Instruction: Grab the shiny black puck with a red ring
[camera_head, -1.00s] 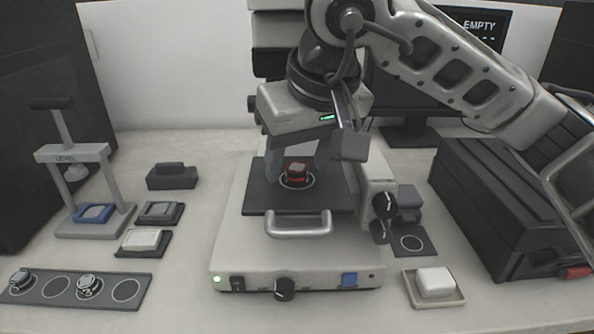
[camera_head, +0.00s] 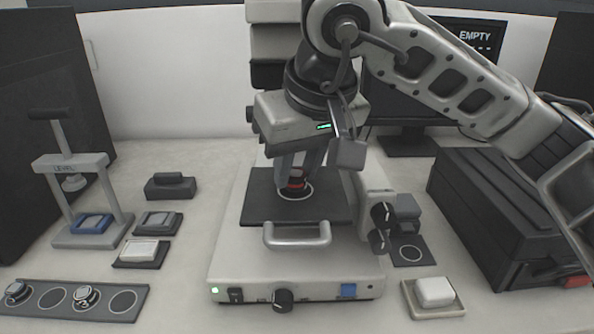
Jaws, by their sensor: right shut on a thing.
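My right gripper (camera_head: 297,179) reaches down from above and is shut on the puck. Its fingers cover much of the puck's sides. I cannot tell whether the puck touches the plate. My left gripper is not in view.
A levelling stand (camera_head: 78,200) and a strip with pucks (camera_head: 75,300) are at left. A black case (camera_head: 500,215) stands at right.

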